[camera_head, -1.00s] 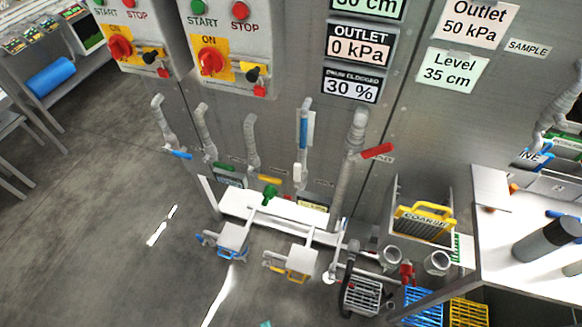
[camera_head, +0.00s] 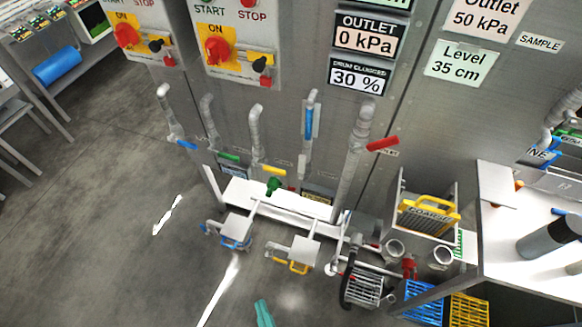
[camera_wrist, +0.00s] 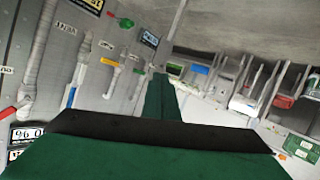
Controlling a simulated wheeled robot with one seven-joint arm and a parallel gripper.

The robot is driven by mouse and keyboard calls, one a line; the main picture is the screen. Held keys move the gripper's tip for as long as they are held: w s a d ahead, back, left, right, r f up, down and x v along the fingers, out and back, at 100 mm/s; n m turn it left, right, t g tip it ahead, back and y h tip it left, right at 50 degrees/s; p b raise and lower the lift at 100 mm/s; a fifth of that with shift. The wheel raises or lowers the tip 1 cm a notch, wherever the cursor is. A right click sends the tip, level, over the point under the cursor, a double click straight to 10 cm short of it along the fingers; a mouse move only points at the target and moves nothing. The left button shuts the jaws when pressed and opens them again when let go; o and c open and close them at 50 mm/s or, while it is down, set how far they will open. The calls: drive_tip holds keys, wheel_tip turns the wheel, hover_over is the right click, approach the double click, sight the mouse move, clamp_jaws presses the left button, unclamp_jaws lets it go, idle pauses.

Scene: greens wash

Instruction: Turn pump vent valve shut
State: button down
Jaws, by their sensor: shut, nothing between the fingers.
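Several wall pipes carry lever handles in the head view: blue (camera_head: 187,145), green (camera_head: 228,156), yellow (camera_head: 275,170) and red (camera_head: 382,143). A small green handle (camera_head: 273,186) stands on low white pipework in front of the wall. The small labels are unreadable, so I cannot tell which handle is the pump vent valve. My gripper (camera_head: 264,313) shows only as a teal tip at the bottom edge, apart from all handles. In the wrist view my gripper (camera_wrist: 160,78) is shut and empty, with the pipes and the red lever (camera_wrist: 14,112) at left.
Control boxes with red switches (camera_head: 217,50) hang above the pipes. A steel bench (camera_head: 505,262) stands at right, near a yellow-handled basket (camera_head: 430,214) and blue (camera_head: 424,300) and yellow (camera_head: 469,309) crates. Low pumps and pipework stand in front of the wall.

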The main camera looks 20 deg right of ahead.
sight(302, 169)
drive_tip(key=w+d+f+n+g+h, duration=0.15)
drive_tip(key=w+f+n, duration=0.25)
drive_tip(key=w+f, duration=0.45)
drive_tip(key=w+d+r+n+h, duration=0.1)
drive_tip(key=w+d+r+h, duration=0.15)
drive_tip(key=w, duration=0.45)
drive_tip(key=w+d+r+n+h, duration=0.1)
drive_tip(key=w+d+h, duration=0.15)
drive_tip(key=w, duration=0.45)
drive_tip(key=w+d+r+m+g+h, duration=0.1)
drive_tip(key=w+r+h, duration=0.3)
drive_tip(key=r, duration=0.3)
drive_tip(key=w+d+r+m+g+h, duration=0.1)
drive_tip(key=w+r+h, duration=0.35)
drive_tip(key=r, duration=0.25)
drive_tip(key=w+d, duration=0.2)
drive_tip(key=d, duration=0.8)
drive_tip(key=shift+d+r, duration=0.15)
drive_tip(key=shift+d, duration=0.25)
